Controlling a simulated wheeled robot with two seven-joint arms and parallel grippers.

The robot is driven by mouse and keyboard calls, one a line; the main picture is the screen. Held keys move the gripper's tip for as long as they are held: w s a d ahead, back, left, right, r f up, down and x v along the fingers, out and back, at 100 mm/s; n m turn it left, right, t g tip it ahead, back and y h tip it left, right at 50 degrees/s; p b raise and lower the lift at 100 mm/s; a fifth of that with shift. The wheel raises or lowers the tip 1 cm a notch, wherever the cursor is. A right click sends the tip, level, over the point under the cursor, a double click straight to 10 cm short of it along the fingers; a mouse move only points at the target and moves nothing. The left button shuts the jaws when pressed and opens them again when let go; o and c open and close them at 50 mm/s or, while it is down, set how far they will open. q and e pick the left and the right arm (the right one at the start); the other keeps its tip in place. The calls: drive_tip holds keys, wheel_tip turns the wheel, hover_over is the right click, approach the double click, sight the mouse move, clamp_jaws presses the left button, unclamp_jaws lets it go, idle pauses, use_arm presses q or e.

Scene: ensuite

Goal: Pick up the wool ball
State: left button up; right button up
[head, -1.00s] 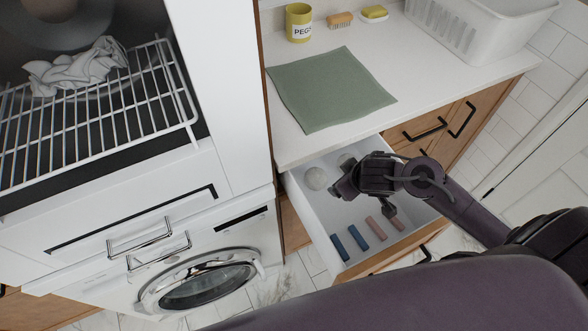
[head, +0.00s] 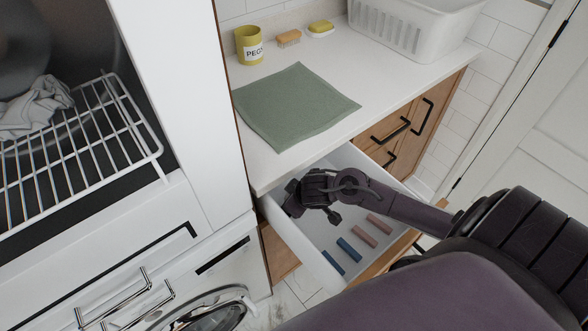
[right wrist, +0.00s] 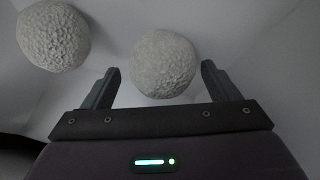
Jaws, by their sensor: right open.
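Two pale, rough-textured wool balls lie in the open white drawer (head: 345,236). In the right wrist view, one wool ball (right wrist: 164,64) is in the middle, lined up between the fingertips. The other wool ball (right wrist: 53,36) is at the upper left, outside the left finger. My right gripper (head: 294,198) is inside the drawer near its left back part, with its fingers apart on either side of the middle ball. I cannot tell whether they touch it. In the head view the balls are hidden by the gripper. My left gripper is out of view.
Blue and pink rolls (head: 359,241) lie in the drawer. A machine with a pulled-out wire rack (head: 80,150) stands at left.

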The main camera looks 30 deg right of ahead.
drive_tip(key=c, duration=1)
drive_tip(key=shift+c, duration=0.2)
